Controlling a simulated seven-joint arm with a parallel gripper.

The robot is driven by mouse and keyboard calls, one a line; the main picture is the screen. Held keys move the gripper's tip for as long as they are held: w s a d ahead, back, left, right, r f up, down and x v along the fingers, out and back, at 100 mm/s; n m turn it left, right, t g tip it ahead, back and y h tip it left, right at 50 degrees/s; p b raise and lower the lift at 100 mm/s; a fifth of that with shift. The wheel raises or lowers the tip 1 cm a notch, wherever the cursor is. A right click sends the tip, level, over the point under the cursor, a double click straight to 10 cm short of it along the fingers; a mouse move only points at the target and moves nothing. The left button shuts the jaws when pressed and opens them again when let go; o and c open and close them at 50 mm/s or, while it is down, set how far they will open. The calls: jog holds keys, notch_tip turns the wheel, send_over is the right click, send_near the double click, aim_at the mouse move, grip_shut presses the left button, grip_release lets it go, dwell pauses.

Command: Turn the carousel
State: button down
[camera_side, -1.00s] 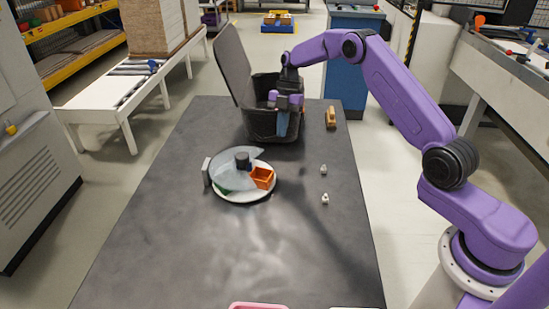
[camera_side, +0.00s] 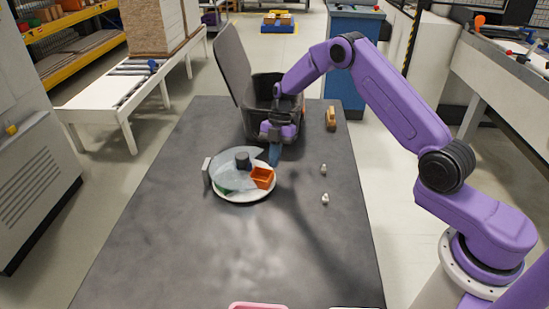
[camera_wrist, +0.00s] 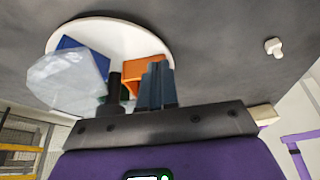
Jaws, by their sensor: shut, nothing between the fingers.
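The carousel (camera_side: 243,197) is a round white turntable on the dark table, under a clear partial cover (camera_side: 228,165) with a dark knob (camera_side: 242,159) at its middle. An orange bin (camera_side: 262,178) shows at its right side, and a green part (camera_side: 224,189) shows under the cover. In the wrist view the white disc (camera_wrist: 92,32) carries the orange bin (camera_wrist: 143,70) and a blue bin (camera_wrist: 78,48). My gripper (camera_side: 273,162) is shut and empty, pointing down just behind and right of the disc. Its fingertips (camera_wrist: 155,72) overlap the orange bin in the wrist view; contact cannot be told.
A black container (camera_side: 262,90) with a raised lid stands behind my gripper. A small grey upright plate (camera_side: 206,172) is left of the carousel. Two small pale pieces (camera_side: 324,184) lie to the right, with a yellow-brown tool (camera_side: 331,118) farther back. The front table is mostly clear.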

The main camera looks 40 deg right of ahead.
jog(key=shift+s, duration=0.1)
jog(key=shift+s+a+m+t, duration=0.2)
jog(key=shift+m+t, duration=0.1)
jog(key=shift+m, duration=0.4)
jog(key=shift+s+m, duration=0.15)
jog(key=shift+m, duration=0.35)
jog(key=shift+s+a+m+t, duration=0.15)
jog(key=shift+m+t, duration=0.15)
jog(key=shift+m, duration=0.1)
jog(key=shift+s+a, duration=0.15)
jog(key=shift+s, duration=0.05)
